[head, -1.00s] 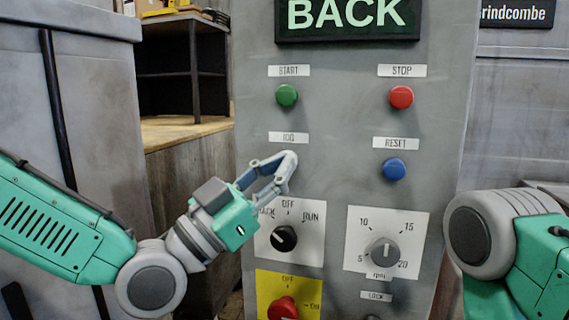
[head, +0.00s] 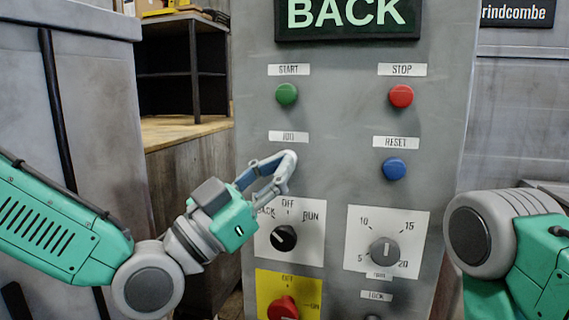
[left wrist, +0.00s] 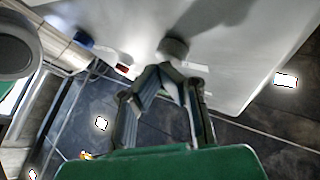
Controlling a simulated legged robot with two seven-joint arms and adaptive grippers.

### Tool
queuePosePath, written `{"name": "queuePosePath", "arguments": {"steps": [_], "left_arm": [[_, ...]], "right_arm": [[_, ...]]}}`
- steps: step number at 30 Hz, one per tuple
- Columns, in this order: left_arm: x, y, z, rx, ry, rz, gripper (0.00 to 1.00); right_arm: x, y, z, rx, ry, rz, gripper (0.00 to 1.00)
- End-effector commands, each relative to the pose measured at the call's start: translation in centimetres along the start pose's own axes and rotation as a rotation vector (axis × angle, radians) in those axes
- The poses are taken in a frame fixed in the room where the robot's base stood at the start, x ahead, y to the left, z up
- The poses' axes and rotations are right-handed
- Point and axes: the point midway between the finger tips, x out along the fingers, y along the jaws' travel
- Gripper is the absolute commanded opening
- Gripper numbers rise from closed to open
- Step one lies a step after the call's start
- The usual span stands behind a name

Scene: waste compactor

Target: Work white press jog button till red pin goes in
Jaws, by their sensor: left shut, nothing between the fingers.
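My left gripper (head: 288,156) is shut and empty, its fingertips just below the JOG label (head: 288,137) on the grey control panel (head: 345,120). In the left wrist view a pale round button (left wrist: 173,46) stands out from the panel right by the closed fingertips (left wrist: 168,70). I cannot tell whether they touch it. A lit sign (head: 346,14) above the panel reads BACK. I cannot make out a red pin for certain. My right gripper is out of view; only part of my right arm shows.
A green START button (head: 287,95), red STOP button (head: 401,96) and blue RESET button (head: 394,168) surround the area. Below are a black selector knob (head: 283,238), a grey dial (head: 385,251) and a red switch (head: 284,307) on yellow.

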Motion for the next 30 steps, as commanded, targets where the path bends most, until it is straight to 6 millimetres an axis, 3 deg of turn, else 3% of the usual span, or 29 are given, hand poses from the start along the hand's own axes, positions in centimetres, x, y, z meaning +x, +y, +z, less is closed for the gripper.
{"name": "queuePosePath", "arguments": {"steps": [19,30], "left_arm": [[-1.2,0.9,-0.9,0.001,0.001,0.000,0.00],[-3.7,2.7,-2.6,0.001,0.001,0.000,0.00]], "right_arm": [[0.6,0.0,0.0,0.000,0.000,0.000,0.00],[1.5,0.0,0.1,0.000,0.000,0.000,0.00]]}}
